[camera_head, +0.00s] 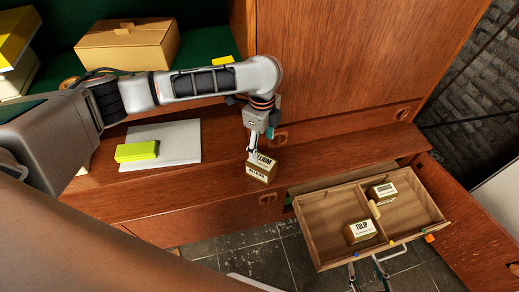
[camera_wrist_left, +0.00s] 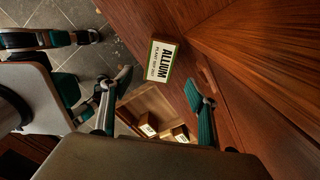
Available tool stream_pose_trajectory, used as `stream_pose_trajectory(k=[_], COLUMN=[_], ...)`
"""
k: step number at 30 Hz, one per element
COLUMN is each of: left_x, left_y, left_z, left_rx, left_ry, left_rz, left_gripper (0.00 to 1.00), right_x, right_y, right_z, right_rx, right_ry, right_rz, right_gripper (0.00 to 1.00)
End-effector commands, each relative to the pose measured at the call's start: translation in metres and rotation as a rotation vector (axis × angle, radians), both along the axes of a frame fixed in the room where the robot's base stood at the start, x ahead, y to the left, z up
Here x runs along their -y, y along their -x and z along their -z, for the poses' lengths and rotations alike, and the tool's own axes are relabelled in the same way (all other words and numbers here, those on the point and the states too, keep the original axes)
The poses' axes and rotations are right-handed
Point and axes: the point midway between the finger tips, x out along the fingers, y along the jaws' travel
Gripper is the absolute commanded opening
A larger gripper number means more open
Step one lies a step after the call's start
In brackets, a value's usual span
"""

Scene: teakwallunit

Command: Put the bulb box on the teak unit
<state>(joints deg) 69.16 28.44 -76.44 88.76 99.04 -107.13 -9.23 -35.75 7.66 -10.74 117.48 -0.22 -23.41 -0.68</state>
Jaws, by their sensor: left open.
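A small brown bulb box labelled ALLIUM (camera_head: 262,170) sits on the ledge of the teak unit (camera_head: 320,150), close to its front edge. My left gripper (camera_head: 252,155) is just above and beside it. In the left wrist view the box (camera_wrist_left: 162,58) shows its white label, between and beyond the two parted fingertips (camera_wrist_left: 157,82). The gripper is open; I cannot tell whether a finger touches the box. My right gripper (camera_head: 367,272) is at the bottom of the head view, by the drawer front, its fingers apart and empty.
An open drawer (camera_head: 312,232) holds a TULIP box (camera_head: 359,231) and another labelled box (camera_head: 382,192) in separate compartments. A grey pad (camera_head: 180,135) with a yellow-green block (camera_head: 136,151) lies left on the ledge. A cardboard box (camera_head: 125,45) stands on the green shelf behind.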

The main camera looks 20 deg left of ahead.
Motion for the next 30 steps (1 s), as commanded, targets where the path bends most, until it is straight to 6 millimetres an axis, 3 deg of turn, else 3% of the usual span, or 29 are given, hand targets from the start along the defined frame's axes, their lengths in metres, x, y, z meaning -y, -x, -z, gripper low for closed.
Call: stream_pose_trajectory(k=[4,8,11,15,18,22,26,30], left_x=[0.0,0.012,0.038,0.092,0.126,0.156,0.169,0.161], left_y=[0.001,0.008,0.023,0.051,0.068,0.085,0.097,0.108], left_z=[-0.004,0.006,0.026,0.057,0.071,0.081,0.088,0.096], left_rx=[-0.002,-0.004,0.0,0.02,0.04,0.069,0.109,0.171], left_ry=[0.0,0.03,0.103,0.274,0.402,0.556,0.688,0.796], left_rz=[0.0,-0.008,-0.037,-0.127,-0.216,-0.355,-0.514,-0.698], left_gripper=[0.59,0.59,0.59,0.59,0.59,0.59,0.59,0.59], right_x=[-0.001,-0.001,-0.001,-0.001,-0.001,-0.001,-0.001,-0.001], right_y=[-0.002,-0.003,-0.004,-0.005,-0.005,-0.005,-0.005,-0.005], right_z=[-0.003,-0.003,-0.004,-0.005,-0.005,-0.006,-0.007,-0.007], right_rx=[0.007,0.009,0.011,0.012,0.013,0.014,0.014,0.014], right_ry=[-0.005,-0.004,-0.004,-0.002,0.0,-0.001,-0.001,-0.001], right_rz=[0.0,-0.002,-0.004,-0.006,-0.007,-0.008,-0.008,-0.008], right_gripper=[0.4,0.4,0.4,0.4,0.4,0.4,0.4,0.4])
